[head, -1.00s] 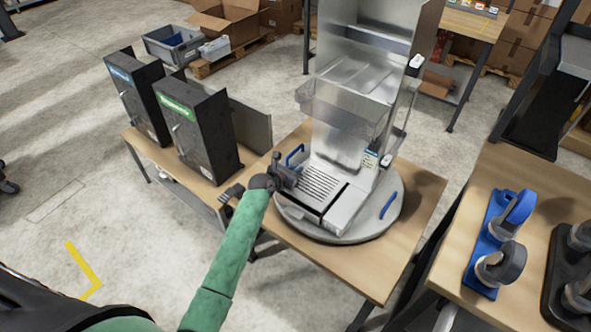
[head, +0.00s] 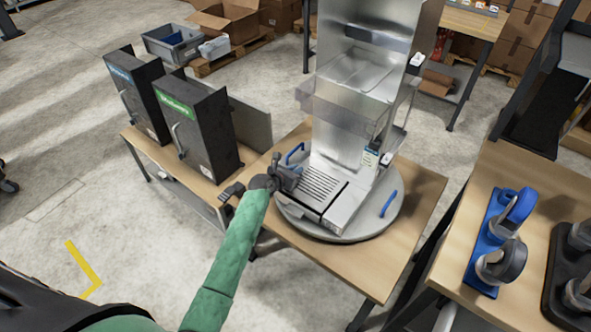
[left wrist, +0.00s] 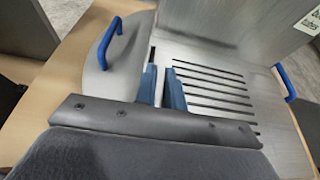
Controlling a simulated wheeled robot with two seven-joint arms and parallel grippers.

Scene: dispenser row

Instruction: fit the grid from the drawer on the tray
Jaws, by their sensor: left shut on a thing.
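The slotted metal grid (head: 322,184) lies flat at the foot of the steel dispenser (head: 365,90), over the tray (head: 345,210). A dark gap shows along its front side in the head view. My left gripper (head: 291,176) is at the grid's left edge, low over the base. In the left wrist view the two blue fingers (left wrist: 162,88) are close together and shut at the edge of the grid (left wrist: 215,85), whose dark slots run off to the right. The gripped edge is mostly hidden by the fingers. My right gripper is not in view.
The dispenser stands on a round turntable (head: 370,232) with blue handles (head: 389,203) on a wooden table (head: 400,255). Two dark cabinets (head: 195,130) stand at the left. A right-hand bench (head: 450,235) holds a blue rack (head: 478,270) with round-headed tools.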

